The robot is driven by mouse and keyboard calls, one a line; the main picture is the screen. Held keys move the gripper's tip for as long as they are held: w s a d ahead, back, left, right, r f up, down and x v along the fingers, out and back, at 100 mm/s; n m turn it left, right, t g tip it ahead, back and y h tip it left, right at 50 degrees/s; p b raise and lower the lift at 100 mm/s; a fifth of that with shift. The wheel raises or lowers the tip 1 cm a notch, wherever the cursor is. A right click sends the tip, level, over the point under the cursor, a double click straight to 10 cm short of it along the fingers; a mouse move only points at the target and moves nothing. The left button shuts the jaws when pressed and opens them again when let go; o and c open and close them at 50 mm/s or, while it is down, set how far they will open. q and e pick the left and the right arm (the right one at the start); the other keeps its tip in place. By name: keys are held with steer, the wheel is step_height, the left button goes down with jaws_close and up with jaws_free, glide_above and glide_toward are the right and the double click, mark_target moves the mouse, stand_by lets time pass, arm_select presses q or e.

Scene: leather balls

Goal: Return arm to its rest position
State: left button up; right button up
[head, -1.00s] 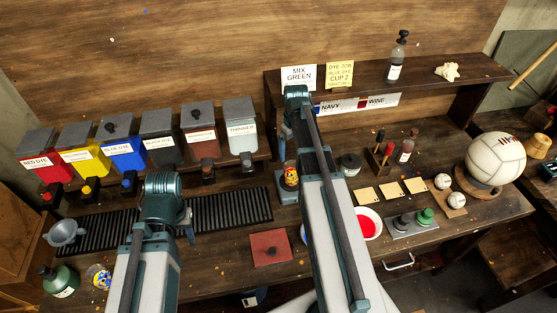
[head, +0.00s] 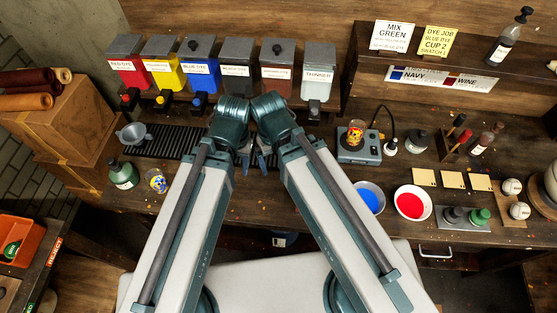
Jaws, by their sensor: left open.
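My two arms come up from the bottom centre, their bent upper joints close together over the black drip grating (head: 165,142). My left gripper (head: 252,163) shows as small blue fingers between the arms, low over the bench. It is open, and I see nothing between its fingers. My right arm (head: 335,200) is on the right; its gripper is hidden behind the arm links, so I cannot make it out.
Several dye dispensers (head: 200,72) line the back of the bench. Right of my arms are a hot plate (head: 358,148), a blue bowl (head: 369,198), a red bowl (head: 412,203) and sample cards (head: 452,180). A green bottle (head: 123,175) and a jar (head: 156,181) stand left.

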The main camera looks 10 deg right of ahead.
steer(key=shift+f, duration=0.15)
step_height(320, 180, down, 9)
steer(key=b, duration=0.9)
